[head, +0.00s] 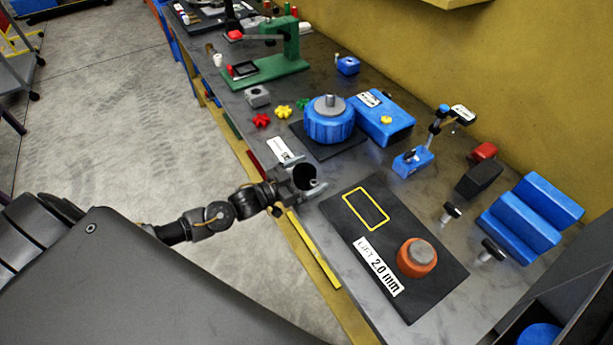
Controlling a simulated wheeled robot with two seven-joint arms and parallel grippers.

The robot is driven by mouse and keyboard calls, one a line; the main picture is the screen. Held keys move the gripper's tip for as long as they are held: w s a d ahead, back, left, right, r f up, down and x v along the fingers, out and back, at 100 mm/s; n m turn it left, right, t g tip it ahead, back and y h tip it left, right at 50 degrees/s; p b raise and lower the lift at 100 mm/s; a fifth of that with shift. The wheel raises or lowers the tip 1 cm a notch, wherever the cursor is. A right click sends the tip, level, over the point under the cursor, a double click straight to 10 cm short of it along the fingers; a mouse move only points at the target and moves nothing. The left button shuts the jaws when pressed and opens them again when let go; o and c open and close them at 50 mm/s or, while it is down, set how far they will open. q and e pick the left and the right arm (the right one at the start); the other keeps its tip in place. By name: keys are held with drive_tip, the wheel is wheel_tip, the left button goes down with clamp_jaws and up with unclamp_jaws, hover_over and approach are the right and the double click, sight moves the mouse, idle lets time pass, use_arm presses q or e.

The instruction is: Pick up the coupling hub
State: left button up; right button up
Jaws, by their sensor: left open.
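I cannot tell for certain which part is the coupling hub. A grey stepped round piece (329,101) sits on top of a blue ribbed drum (329,127), which stands on a dark pad. An orange round part with a flat grey top (417,255) stands on a black mat (352,236) with a yellow outlined rectangle and a white label. My left gripper (315,187) is open over the front edge of the bench, between the drum and the mat. It is apart from both, and nothing shows between its fingers. My right gripper is out of view.
A blue block (381,119) stands right of the drum. A blue stepped block (530,219) and a blue-based clamp stand (413,162) are farther right. Red and yellow star knobs (261,120) lie left of the drum. A green press (268,67) stands farther back.

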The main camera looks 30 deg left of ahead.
use_arm(q)
drive_tip(key=shift+c, duration=0.3)
drive_tip(key=c, duration=1.2)
drive_tip(key=shift+r, duration=0.15)
drive_tip(key=shift+r+b, duration=0.35)
drive_tip(key=shift+r, duration=0.2)
drive_tip(key=shift+s+a+r+b, duration=0.5)
drive_tip(key=shift+s+a+r, duration=0.4)
drive_tip(key=shift+s+r, duration=1.15)
drive_tip(key=shift+s+a+r+b, duration=0.45)
drive_tip(key=shift+s+a+r, duration=0.4)
drive_tip(key=shift+s+r, duration=1.25)
drive_tip(key=shift+s+a+r+b, duration=0.5)
drive_tip(key=shift+s+a+r, duration=0.4)
drive_tip(key=shift+s+r, duration=1.15)
drive_tip(key=shift+s+f, duration=0.3)
